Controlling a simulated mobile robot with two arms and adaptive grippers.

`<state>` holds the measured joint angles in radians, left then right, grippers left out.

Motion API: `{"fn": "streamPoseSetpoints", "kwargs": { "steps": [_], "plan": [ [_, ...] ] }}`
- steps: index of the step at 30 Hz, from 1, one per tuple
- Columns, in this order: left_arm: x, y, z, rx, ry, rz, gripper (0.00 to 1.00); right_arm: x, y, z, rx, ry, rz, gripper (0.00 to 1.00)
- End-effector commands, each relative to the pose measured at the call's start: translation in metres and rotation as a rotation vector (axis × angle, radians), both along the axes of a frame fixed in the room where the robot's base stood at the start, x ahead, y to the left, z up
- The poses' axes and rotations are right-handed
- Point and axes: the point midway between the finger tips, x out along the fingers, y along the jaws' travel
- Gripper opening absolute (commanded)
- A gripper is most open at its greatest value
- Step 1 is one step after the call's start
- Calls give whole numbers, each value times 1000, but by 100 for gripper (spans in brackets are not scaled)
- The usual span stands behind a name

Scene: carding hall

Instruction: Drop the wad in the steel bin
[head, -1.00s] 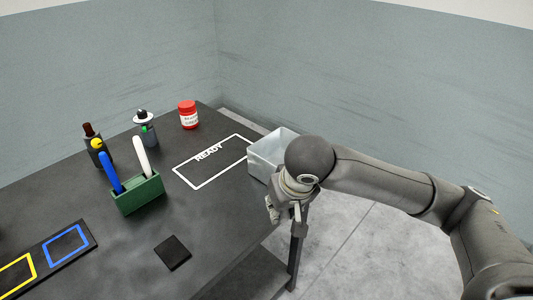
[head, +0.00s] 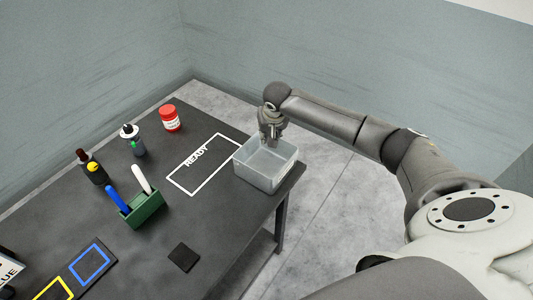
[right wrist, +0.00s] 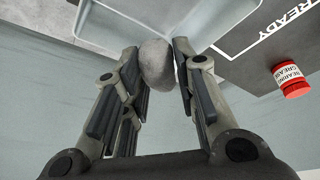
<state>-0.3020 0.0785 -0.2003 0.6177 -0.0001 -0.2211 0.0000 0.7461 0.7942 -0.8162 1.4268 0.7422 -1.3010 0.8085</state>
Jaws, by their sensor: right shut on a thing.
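The steel bin (head: 262,183), a pale grey open box, stands at the table's far right corner, and its inside looks empty. My right gripper (head: 271,142) points down above the bin's back part in the head view. In the right wrist view the gripper (right wrist: 158,72) is shut on the wad (right wrist: 157,65), a rounded grey lump between its fingertips. The bin (right wrist: 205,38) shows behind the wad at the top of that view, with the wad overlapping its rim in the picture. I cannot make out the wad in the head view. My left gripper is out of view.
A white READY outline (head: 190,187) lies left of the bin, with a red grease jar (head: 170,119) behind it. Bottles (head: 132,142), a green pen holder (head: 146,210) and a black pad (head: 184,257) are further off.

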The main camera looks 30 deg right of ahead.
Motion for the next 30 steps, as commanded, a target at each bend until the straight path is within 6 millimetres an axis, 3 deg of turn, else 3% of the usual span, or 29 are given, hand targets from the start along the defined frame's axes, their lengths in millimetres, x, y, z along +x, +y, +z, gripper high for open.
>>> {"fn": "streamPoseSetpoints", "kwargs": {
  "steps": [5,21,30],
  "plan": [
    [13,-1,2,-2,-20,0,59,0,-7,-4,0,1,-8,21],
    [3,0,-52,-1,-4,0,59,1,-7,-54,-1,-1,-7,21],
    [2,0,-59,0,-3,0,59,0,-7,-60,0,-1,-7,21]
  ]
}}
